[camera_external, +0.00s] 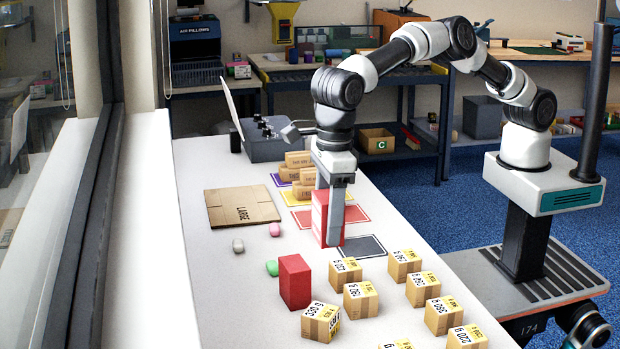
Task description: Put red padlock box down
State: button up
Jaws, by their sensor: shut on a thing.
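My gripper (333,232) points straight down over the white table and is shut on a red box (320,212). A grey finger covers part of the box's near side. The box is upright in front of the red mat (357,214); I cannot tell whether its bottom touches the table. A second red box (295,282) stands on the table nearer the camera. No padlock marking is readable on either box.
Several small numbered cartons (361,299) stand at the front right. A dark mat (362,247) lies bare beside the held box. A flat carton marked LARGE (242,206) lies left. Brown boxes (298,160) sit on mats behind. Small coloured lumps (272,268) lie nearby.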

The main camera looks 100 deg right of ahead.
notch_tip(320, 180, down, 14)
jog(key=shift+f, duration=0.1)
dwell(0.4)
jog(key=shift+f+b, duration=0.1)
jog(key=shift+b, duration=0.2)
jog(key=o, duration=0.8)
jog(key=shift+f, duration=0.1)
jog(key=o, duration=0.4)
jog(key=shift+c, duration=0.2)
